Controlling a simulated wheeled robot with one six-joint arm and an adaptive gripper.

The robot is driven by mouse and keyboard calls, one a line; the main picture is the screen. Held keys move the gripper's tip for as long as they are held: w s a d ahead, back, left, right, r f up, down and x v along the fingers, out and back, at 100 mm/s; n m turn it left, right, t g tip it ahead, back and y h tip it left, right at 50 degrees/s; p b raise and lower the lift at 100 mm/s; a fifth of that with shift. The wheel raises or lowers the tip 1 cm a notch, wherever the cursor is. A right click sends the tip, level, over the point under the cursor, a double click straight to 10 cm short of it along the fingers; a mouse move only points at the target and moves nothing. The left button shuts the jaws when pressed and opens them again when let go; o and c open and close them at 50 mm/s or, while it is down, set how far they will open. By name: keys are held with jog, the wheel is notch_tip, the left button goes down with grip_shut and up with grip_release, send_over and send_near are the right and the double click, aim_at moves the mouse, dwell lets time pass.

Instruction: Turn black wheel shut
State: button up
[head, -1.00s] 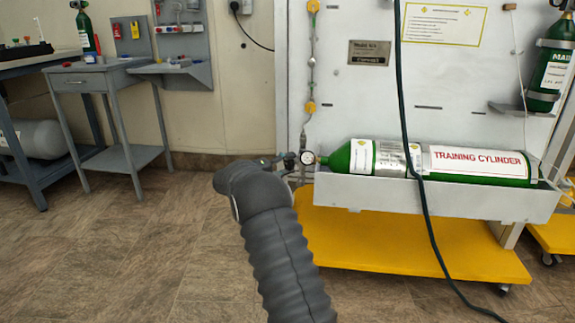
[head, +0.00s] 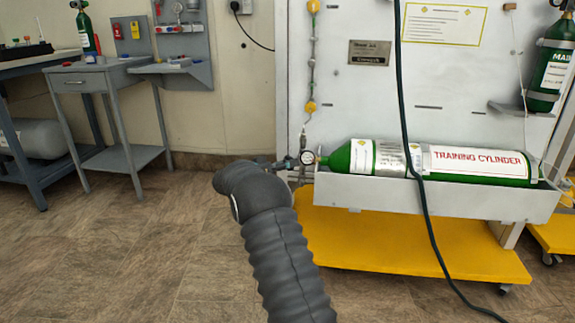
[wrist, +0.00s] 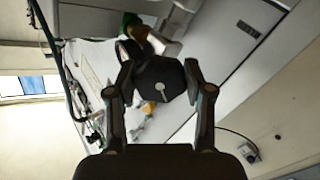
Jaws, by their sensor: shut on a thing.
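The black wheel (wrist: 160,80) is a dark, many-sided knob with a pale mark on its face, seen in the middle of the wrist view. My gripper (wrist: 159,72) has one finger on each side of it and is shut on it. In the head view my grey arm hides most of the gripper and the wheel. The green training cylinder (head: 480,164) lies on its side there, its neck toward my arm. A round gauge (head: 307,158) sits at its neck end.
A white tray (head: 440,200) holds the cylinder above a yellow wheeled base (head: 400,250). A dark hose (head: 403,90) hangs in front of the white panel (head: 440,80). A grey side table (head: 95,78) stands at the left. The floor between is clear.

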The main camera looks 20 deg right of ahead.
jog(key=m, duration=0.4)
jog(key=shift+w+m, duration=0.1)
jog(key=shift+m, duration=2.1)
jog(key=o, duration=1.2)
jog(key=shift+c, duration=0.2)
jog(key=shift+a, duration=0.1)
jog(key=s+a, duration=0.1)
jog(key=a, duration=1)
jog(key=shift+s+a, duration=0.3)
jog(key=shift+a, duration=0.1)
